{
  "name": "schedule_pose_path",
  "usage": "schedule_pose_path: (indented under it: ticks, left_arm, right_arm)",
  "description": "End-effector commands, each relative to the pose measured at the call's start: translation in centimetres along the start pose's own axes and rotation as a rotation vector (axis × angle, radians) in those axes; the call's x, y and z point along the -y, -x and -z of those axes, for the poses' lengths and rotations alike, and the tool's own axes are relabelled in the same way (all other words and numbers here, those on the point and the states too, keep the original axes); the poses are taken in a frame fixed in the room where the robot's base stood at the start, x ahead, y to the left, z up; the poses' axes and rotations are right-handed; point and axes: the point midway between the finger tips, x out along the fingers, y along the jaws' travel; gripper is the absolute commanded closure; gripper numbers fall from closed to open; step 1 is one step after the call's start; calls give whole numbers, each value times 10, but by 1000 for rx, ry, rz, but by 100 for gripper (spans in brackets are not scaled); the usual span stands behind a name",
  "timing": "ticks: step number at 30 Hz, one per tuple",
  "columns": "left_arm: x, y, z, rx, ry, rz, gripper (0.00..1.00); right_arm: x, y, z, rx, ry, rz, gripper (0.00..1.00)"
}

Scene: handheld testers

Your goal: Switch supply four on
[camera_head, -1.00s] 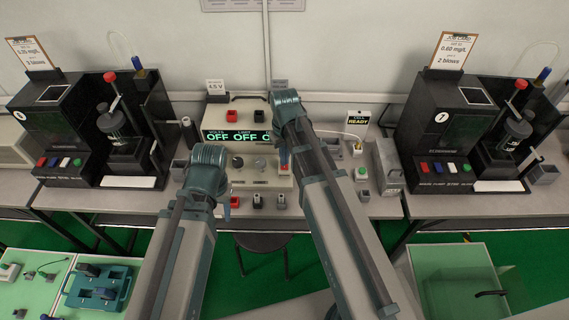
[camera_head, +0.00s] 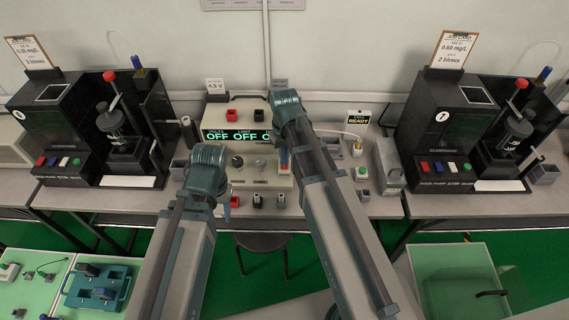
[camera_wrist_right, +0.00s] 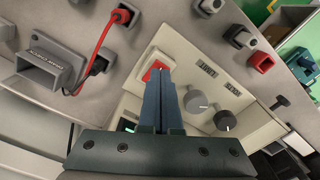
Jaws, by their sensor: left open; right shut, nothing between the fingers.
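The power supply (camera_head: 266,184) is a cream box at the middle of the bench, with green displays (camera_head: 238,135) reading OFF. In the right wrist view its front panel (camera_wrist_right: 188,75) shows a red rocker switch (camera_wrist_right: 154,67) and two round knobs, one grey (camera_wrist_right: 196,101) and one black (camera_wrist_right: 225,121). My right gripper (camera_wrist_right: 160,76) is shut and empty, its fingertips at the red switch and partly covering it; I cannot tell whether they touch. My left gripper (camera_head: 207,164) is in front of the supply's left end, its fingers mostly hidden by the wrist.
Black testers stand at left (camera_head: 72,130) and right (camera_head: 450,130). A grey holder (camera_wrist_right: 52,69) and a red lead (camera_wrist_right: 97,52) lie beside the supply. Several connectors sit along the bench's front edge. A 4.5 V card (camera_head: 215,85) stands behind the supply.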

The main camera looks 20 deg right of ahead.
Motion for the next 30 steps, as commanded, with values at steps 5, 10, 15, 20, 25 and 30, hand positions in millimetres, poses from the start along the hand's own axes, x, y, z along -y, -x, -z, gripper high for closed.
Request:
schedule_pose_path:
  ticks: [5, 10, 15, 20, 25, 30]
  left_arm:
    - [0, -3, 0, 0, 0, 0, 50]
    - [-1, -6, 0, 0, 0, 0, 50]
    - [-1, -8, 0, 0, 0, 0, 50]
    - [-1, -10, 1, 0, 0, 0, 50]
    - [-1, -13, 1, 0, 0, 0, 50]
    - [-1, -13, 1, 0, 0, 0, 50]
  right_arm:
    - [0, -3, 0, 0, 0, 0, 100]
    - [0, -6, 0, 0, 0, 0, 100]
    - [0, -8, 0, 0, 0, 0, 100]
    - [0, -10, 0, 0, 0, 0, 100]
    - [0, -13, 0, 0, 0, 0, 100]
    - [0, -13, 0, 0, 0, 0, 100]
